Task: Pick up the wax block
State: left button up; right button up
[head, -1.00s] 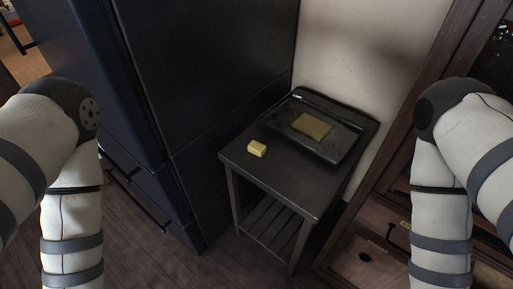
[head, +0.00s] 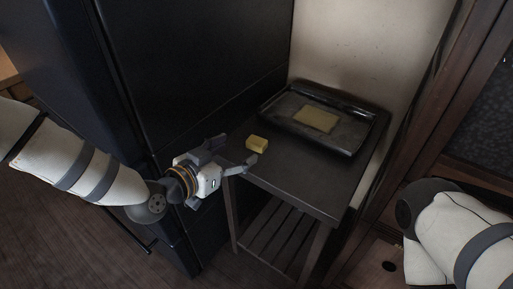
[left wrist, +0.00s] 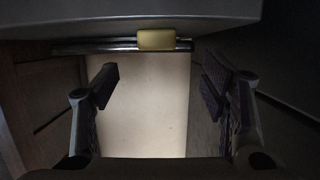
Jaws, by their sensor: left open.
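The wax block (head: 257,143) is a small yellow block on the dark side table (head: 305,185), near its left edge. My left gripper (head: 236,152) is open at that edge of the table. Its fingers are spread and point toward the block, which is just beyond the fingertips and appears untouched. In the left wrist view the wax block (left wrist: 157,40) shows ahead, centred between the open fingers of the left gripper (left wrist: 160,85). My right gripper is out of view; only part of the right arm shows at the right.
A black tray (head: 345,142) holding a flat yellowish slab (head: 316,118) lies at the back of the table. A tall dark cabinet (head: 200,70) stands close on the left, and a wooden cabinet (head: 440,120) on the right. The table's front part is clear.

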aim_at(257, 140)
pick_arm(q)
jog(key=b+x, duration=0.1)
jog(key=x, duration=0.6)
jog(key=shift+d, duration=0.2)
jog(key=shift+s, duration=0.1)
jog(key=c, duration=1.2)
